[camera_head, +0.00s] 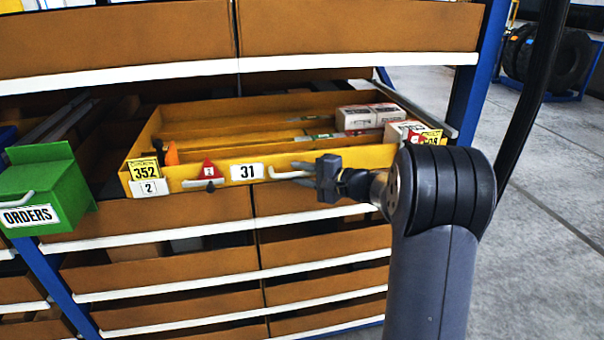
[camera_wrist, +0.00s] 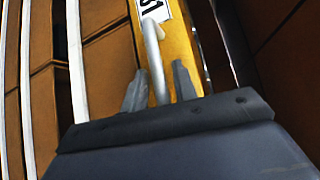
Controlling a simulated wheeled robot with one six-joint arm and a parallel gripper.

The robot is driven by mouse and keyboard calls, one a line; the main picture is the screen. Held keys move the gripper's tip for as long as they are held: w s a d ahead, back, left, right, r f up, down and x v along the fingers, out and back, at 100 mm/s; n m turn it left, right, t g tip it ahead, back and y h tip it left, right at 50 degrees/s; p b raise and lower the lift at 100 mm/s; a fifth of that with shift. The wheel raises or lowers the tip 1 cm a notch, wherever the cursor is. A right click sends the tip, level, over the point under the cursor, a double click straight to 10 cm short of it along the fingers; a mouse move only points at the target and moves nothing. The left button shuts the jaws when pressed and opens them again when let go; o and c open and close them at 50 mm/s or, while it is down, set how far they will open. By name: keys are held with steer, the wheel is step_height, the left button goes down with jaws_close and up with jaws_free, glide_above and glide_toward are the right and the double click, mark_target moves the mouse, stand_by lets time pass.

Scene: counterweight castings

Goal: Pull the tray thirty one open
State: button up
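The yellow tray (camera_head: 217,207) bears the label 31 and stands out from the shelf front, its inside in view. Its pale bar handle (camera_head: 290,174) is on the front, right of the label. In the wrist view the handle (camera_wrist: 153,55) runs down between the two fingers of my gripper (camera_wrist: 160,88). The fingers are apart, one on each side of the bar, with narrow gaps visible. In the head view my gripper (camera_head: 314,174) is at the handle's right end and hides part of it and of the tray front.
White and red boxes (camera_head: 356,117) lie in the tray's right part. A green ORDERS box (camera_head: 42,190) is at the left. A blue rack post (camera_head: 478,75) stands at the right. Grey floor (camera_head: 545,200) is free on the right; tyres (camera_head: 560,60) stand behind.

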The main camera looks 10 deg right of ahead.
jaws_close()
steer(key=shift+f, duration=0.1)
stand_by(0.3)
